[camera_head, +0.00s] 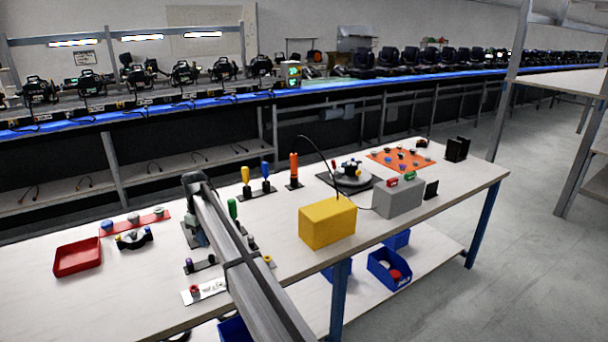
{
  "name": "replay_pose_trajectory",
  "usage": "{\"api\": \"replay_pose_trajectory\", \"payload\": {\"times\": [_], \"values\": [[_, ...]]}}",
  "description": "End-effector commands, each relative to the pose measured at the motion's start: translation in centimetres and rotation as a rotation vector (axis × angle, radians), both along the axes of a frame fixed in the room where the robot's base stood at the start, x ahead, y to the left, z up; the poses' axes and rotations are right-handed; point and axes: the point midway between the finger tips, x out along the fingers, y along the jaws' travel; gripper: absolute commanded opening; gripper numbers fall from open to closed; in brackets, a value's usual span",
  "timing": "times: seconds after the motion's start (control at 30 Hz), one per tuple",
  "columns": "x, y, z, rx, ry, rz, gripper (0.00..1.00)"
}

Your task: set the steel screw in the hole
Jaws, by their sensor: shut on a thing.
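My gripper (201,239) points down at the end of my arm, over the dark fixtures left of the middle of the table. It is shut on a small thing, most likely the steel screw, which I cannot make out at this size. A dark strip (200,266) with small knobs lies just in front of the gripper. A white plate (208,292) with a small red part lies nearer the table's front edge. I cannot tell which part has the hole; my arm covers some of this area.
A red tray (78,257) and a red strip (133,223) with several knobs lie at left. Screwdrivers, including an orange one (294,168), stand behind. A yellow box (327,222) and a grey box (398,197) stand right. The table (35,300) is bare at front left.

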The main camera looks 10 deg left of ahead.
Motion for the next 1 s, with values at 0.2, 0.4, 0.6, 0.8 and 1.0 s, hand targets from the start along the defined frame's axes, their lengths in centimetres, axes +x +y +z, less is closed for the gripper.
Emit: {"api": "replay_pose_trajectory", "payload": {"times": [0.2,0.4,0.6,0.8,1.0], "values": [[-6.7,-1.1,0.4,0.001,0.0,0.003,0.0],[-11.5,-1.9,0.8,0.0,0.0,0.002,0.0],[-13.5,-2.1,0.9,0.0,0.0,0.0,0.0],[-13.6,-2.1,0.4,0.0,0.0,0.0,0.0],[-13.6,-2.1,-0.7,0.0,0.001,0.0,0.0]]}}
